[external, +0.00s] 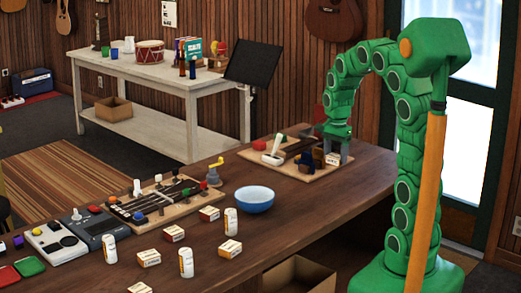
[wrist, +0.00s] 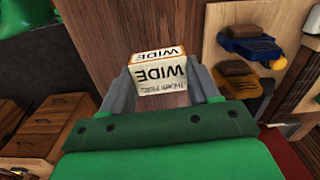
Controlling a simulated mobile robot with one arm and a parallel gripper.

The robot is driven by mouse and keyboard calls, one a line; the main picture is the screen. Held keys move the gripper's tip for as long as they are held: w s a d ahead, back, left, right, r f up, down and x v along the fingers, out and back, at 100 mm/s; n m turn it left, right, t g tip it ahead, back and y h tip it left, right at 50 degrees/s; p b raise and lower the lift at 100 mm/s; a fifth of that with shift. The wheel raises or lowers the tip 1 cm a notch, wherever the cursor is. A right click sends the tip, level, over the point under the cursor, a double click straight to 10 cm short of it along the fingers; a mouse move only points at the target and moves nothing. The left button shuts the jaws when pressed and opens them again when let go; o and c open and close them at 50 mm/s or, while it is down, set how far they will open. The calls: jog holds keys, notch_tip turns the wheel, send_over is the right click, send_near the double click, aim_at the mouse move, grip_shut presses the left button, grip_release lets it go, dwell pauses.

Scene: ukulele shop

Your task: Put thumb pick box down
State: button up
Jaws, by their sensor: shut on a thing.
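The thumb pick box (wrist: 161,76) is small and white with brown edges and reads "WIDE" in the wrist view. My gripper (wrist: 163,88) is shut on it, one grey finger on each side. In the external view the box (external: 333,159) shows between the fingers of my gripper (external: 335,154), low at the far right end of the brown table (external: 330,201). Bare wood shows around the box in the wrist view. I cannot tell whether the box touches the surface below it.
A wooden board (external: 284,167) with tools and dark blue pieces (wrist: 252,47) lies beside my gripper. A blue bowl (external: 254,198), several small boxes (external: 230,249) and white cylinders (external: 186,263) stand nearer on the table. Small wooden drawers (wrist: 40,132) show at the wrist view's left.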

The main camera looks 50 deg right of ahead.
aim_at(339, 184)
jog(key=shift+s+d+f+m, duration=0.1)
jog(key=shift+s+d+m, duration=0.1)
jog(key=shift+d, duration=0.3)
jog(key=shift+s+d+f+m, duration=0.1)
jog(key=shift+d+m, duration=0.1)
jog(key=shift+d, duration=0.25)
jog(key=shift+f, duration=3.85)
jog(key=shift+f, duration=0.1)
jog(key=o, duration=1)
notch_tip(339, 184, up, 12)
jog(key=shift+r, duration=0.1)
jog(key=shift+o, duration=0.6)
